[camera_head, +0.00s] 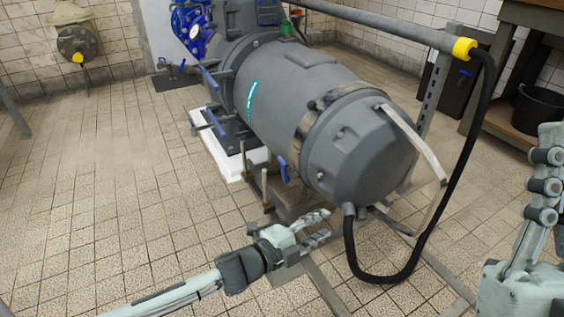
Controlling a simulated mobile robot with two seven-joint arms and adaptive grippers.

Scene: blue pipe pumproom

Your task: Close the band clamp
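A metallic band clamp (312,117) wraps around the grey cylindrical motor (290,87) near its rounded front end. A pale curved strap (411,138) stands out from the upper right of that end; I cannot tell whether it belongs to the clamp. My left gripper (326,225) is low in front of the motor, left of the black hose, with its two fingers apart and nothing visible between them. It is clear of the clamp. My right arm (530,225) is at the right edge; the state of its gripper cannot be made out.
A black hose (382,279) loops from the motor's lower front up to a grey rail with a yellow end (464,49). A blue handle (283,170) sits under the motor. A bench with a black bucket (538,108) is at the right. Tiled floor (120,190) at the left is clear.

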